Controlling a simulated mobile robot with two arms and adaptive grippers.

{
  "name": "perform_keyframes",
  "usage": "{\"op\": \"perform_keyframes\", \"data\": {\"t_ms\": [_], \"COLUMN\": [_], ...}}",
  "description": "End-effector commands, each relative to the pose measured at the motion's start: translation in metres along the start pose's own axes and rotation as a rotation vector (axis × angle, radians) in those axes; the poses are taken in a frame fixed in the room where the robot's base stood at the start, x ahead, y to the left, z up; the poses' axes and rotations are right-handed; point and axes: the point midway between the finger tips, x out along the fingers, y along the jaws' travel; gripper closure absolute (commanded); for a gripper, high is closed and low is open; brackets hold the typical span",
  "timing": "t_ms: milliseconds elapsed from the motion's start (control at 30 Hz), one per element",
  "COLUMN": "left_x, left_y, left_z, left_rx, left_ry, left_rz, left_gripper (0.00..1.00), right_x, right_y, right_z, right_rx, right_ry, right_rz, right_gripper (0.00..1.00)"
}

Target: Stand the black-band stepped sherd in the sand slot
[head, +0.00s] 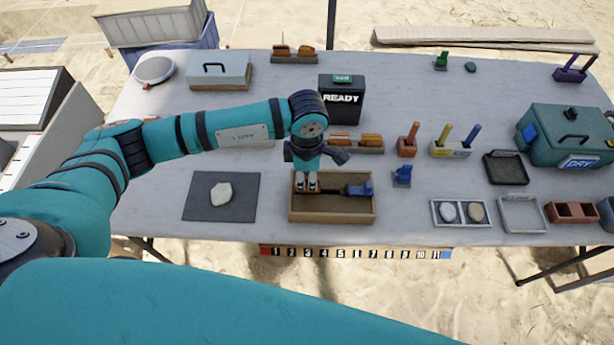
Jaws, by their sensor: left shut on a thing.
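My left gripper (307,183) points down over the left part of the wooden sand tray (333,218). It is shut on a small brownish piece (299,178), taken as the stepped sherd, mostly hidden by the fingers. Its black band and step cannot be made out. The fingertips are low, at about the height of the tray's sand; I cannot tell whether the piece touches the sand or stands in the slot. A dark bar with a blue block (361,189) at its right end is in the tray's back right. My right gripper is not in view.
A pale stone-like piece (221,193) lies on a dark mat (194,208) left of the tray. Behind stand the black READY box (341,105) and a rack with orange pieces (358,145). A small blue object (402,175) stands close right of the tray.

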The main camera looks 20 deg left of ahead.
Motion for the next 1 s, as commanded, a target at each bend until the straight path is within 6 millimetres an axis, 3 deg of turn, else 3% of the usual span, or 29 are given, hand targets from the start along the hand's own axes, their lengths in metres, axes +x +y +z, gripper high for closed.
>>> {"op": "perform_keyframes", "data": {"t_ms": [900, 933, 1000], "left_x": [0.024, 0.022, 0.022], "left_y": [0.000, 0.000, 0.000], "left_z": [0.000, 0.000, 0.000], "left_rx": [0.000, 0.000, 0.000], "left_ry": [0.000, 0.000, 0.000], "left_rz": [0.000, 0.000, 0.000], "left_gripper": [1.00, 0.86, 0.77], "right_x": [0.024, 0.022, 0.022], "right_y": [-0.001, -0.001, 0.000], "right_z": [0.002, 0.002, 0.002], "right_rx": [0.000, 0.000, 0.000], "right_ry": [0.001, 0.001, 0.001], "right_rz": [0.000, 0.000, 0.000], "right_gripper": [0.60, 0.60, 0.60]}}
